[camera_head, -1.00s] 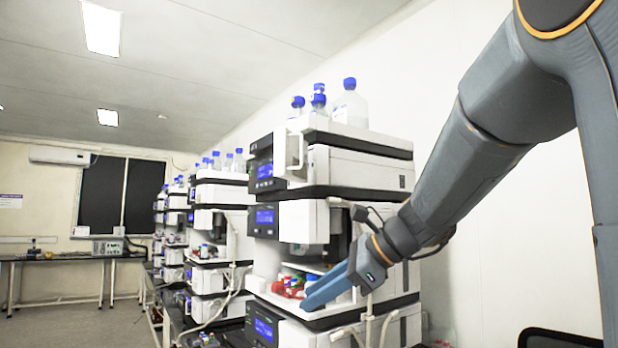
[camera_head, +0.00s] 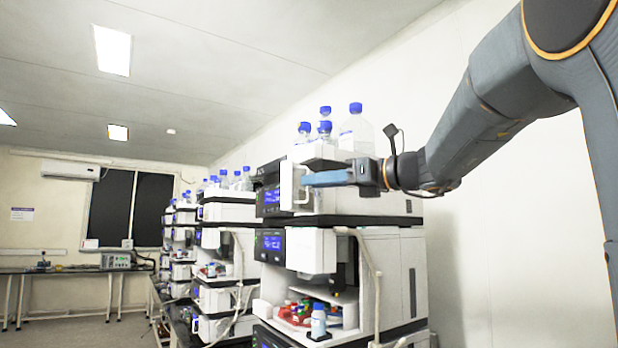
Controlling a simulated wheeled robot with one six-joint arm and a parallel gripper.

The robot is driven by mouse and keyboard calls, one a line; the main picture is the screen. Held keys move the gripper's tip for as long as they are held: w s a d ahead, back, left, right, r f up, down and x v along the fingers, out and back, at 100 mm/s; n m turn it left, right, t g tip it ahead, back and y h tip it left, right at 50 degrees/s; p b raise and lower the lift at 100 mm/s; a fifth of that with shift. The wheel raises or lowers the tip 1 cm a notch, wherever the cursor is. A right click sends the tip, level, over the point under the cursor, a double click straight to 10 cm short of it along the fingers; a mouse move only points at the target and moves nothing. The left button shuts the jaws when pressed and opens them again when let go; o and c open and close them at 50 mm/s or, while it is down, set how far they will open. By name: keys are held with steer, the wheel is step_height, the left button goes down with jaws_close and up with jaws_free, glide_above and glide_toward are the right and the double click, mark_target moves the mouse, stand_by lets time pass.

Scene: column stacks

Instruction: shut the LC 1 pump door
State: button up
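The nearest stack's upper module, which I take to be the LC 1 pump (camera_head: 370,205), has a dark front panel with a lit blue screen. Its white door (camera_head: 287,186) with a looped handle (camera_head: 299,184) stands out at an angle from the module's front, beside the screen. My gripper (camera_head: 307,180) reaches in from the right at door height. Its blue fingers point left, with their tips at or very near the handle. They are seen side-on, so I cannot tell their gap or whether they touch. They hide part of the module behind.
Blue-capped bottles (camera_head: 354,130) stand on top of the nearest stack. Below is an open bay with coloured vials (camera_head: 298,312) and a small bottle (camera_head: 318,320). A pale hose (camera_head: 374,270) hangs down the front. More stacks (camera_head: 228,212) recede to the left.

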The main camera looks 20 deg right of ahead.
steer(key=shift+w+a, duration=0.4)
steer(key=shift+w, duration=0.1)
jaws_close()
stand_by(1.2)
